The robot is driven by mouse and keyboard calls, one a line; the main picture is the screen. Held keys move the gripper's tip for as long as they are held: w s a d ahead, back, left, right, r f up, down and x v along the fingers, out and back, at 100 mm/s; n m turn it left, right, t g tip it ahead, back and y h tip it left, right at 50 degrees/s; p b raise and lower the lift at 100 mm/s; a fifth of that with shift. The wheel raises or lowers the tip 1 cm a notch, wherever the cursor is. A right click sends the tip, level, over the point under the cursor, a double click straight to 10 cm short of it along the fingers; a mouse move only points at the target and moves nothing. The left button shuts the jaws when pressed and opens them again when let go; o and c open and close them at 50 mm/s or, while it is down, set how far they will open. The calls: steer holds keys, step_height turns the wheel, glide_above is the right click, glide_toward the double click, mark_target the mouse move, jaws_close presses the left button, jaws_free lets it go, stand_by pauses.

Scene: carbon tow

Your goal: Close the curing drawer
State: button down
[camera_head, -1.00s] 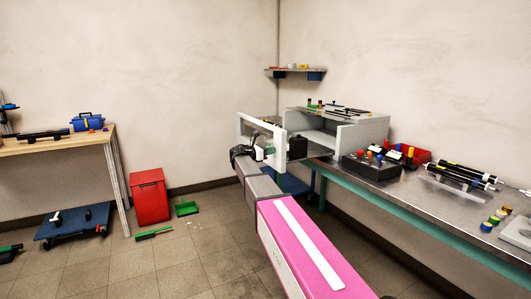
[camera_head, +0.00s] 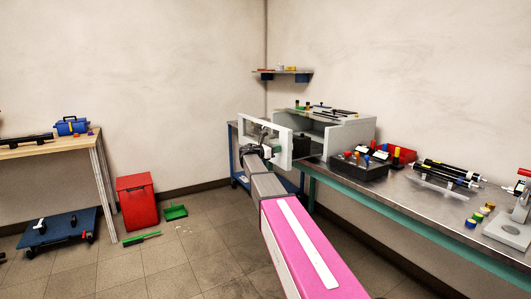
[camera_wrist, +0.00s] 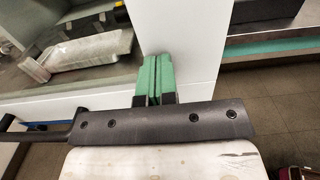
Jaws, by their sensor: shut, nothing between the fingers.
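The curing drawer (camera_head: 285,148) has a pale front with a window and stands partly out of the pale grey cabinet (camera_head: 352,137) on the bench. A dark box (camera_head: 302,146) shows behind its front. My gripper (camera_head: 260,146) is at the outer side of the drawer front. In the wrist view, my shut green fingertips (camera_wrist: 152,80) are together against or just in front of the white drawer front (camera_wrist: 185,45), right of its window. Nothing is between them. I cannot tell if they touch. A pale object shows through the window.
The steel bench (camera_head: 407,195) runs along the right wall, with a dark tool box (camera_head: 360,168), a red bin (camera_head: 400,151) and black tubes (camera_head: 445,172). A red bin (camera_head: 138,203) stands on the floor at left, near a green dustpan (camera_head: 175,211). Open floor lies between.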

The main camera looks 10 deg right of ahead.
mark_target(297, 145)
steer(key=x, duration=2.3)
steer(key=shift+w+d+f, duration=0.1)
steer(key=shift+w+d, duration=0.05)
steer(key=shift+d, duration=0.1)
steer(key=shift+a, duration=0.1)
steer(key=v, duration=1.4)
steer(key=s+a+f+m+g+y, duration=0.1)
steer(key=s+a+f+m+y, duration=0.35)
steer(key=s+f, duration=0.65)
steer(key=s+a+f+m+g+y, duration=0.2)
steer(key=s+a+f+m+y, duration=0.3)
steer(key=s+f, duration=0.65)
steer(key=s+a+f+m+g+y, duration=0.1)
steer(key=s+a+f+m+y, duration=0.1)
steer(key=s, duration=0.6)
steer(key=s+a+f+m+y, duration=0.3)
steer(key=s+a+f+m, duration=0.2)
steer(key=s+a, duration=0.3)
steer(key=s+a+f+m+g+y, duration=0.1)
steer(key=s+a+f+m, duration=0.3)
steer(key=s, duration=0.4)
steer(key=shift+a+f+m+g+y, duration=0.25)
steer(key=shift+a+m+y, duration=0.3)
steer(key=shift+y, duration=0.3)
